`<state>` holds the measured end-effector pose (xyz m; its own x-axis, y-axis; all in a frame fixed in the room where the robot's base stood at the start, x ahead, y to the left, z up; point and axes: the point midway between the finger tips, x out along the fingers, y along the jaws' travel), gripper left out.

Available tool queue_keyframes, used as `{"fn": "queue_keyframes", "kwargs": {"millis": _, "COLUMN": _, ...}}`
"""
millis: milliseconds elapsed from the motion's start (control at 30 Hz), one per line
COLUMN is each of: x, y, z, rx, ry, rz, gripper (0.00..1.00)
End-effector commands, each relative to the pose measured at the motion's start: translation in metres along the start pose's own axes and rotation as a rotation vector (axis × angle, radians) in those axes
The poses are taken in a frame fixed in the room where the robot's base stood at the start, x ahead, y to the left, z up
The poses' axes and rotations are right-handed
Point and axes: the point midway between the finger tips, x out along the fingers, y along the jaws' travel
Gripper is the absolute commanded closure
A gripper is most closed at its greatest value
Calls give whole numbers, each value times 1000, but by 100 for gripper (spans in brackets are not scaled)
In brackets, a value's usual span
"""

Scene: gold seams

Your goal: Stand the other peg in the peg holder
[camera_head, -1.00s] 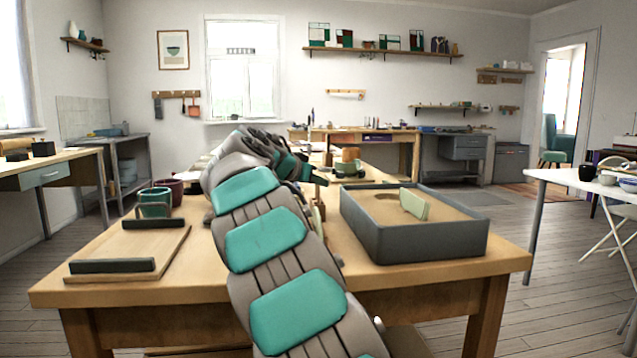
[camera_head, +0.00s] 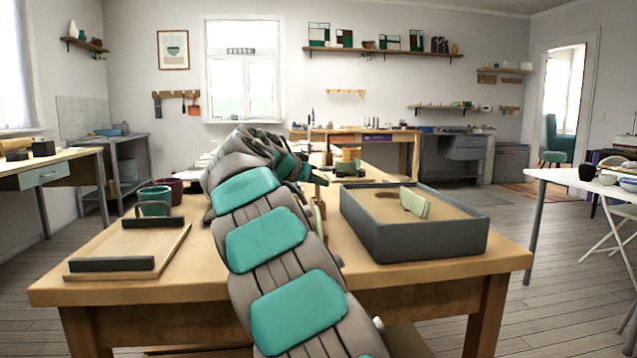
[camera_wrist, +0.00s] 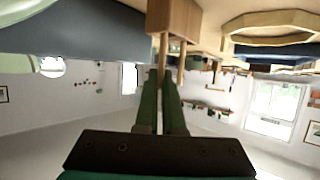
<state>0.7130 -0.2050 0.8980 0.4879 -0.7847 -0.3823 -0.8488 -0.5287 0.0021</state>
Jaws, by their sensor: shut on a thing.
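In the wrist view, which looks upside down, my gripper (camera_wrist: 160,82) has its two green fingers close together. They are shut on a thin wooden peg (camera_wrist: 163,52). The peg runs to a wooden block, the peg holder (camera_wrist: 173,18), and its far end meets the block's face. A second thin peg (camera_wrist: 182,62) stands in the block just to the right, apart from the fingers. Whether the held peg is seated in a hole or only touching the block I cannot tell. In the head view my arm hides most of the holder and the gripped peg.
A grey-walled tray (camera_head: 430,240) with a pale green upright piece (camera_head: 414,203) sits right of my arm. A wooden board (camera_head: 130,250) with dark handles and a green cup (camera_head: 154,200) are on the left. The table's front edge is clear.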

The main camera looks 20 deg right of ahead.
Motion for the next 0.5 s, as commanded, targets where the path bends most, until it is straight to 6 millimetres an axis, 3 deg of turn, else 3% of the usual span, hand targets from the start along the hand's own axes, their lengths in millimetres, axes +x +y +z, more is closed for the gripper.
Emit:
{"fn": "queue_keyframes", "kwargs": {"millis": 433, "x": 1, "y": 0, "z": 1, "rx": 0, "ry": 0, "rz": 0, "gripper": 100}}
{"fn": "queue_keyframes", "kwargs": {"millis": 500, "x": 1, "y": 0, "z": 2, "rx": 0, "ry": 0, "rz": 0, "gripper": 88}}
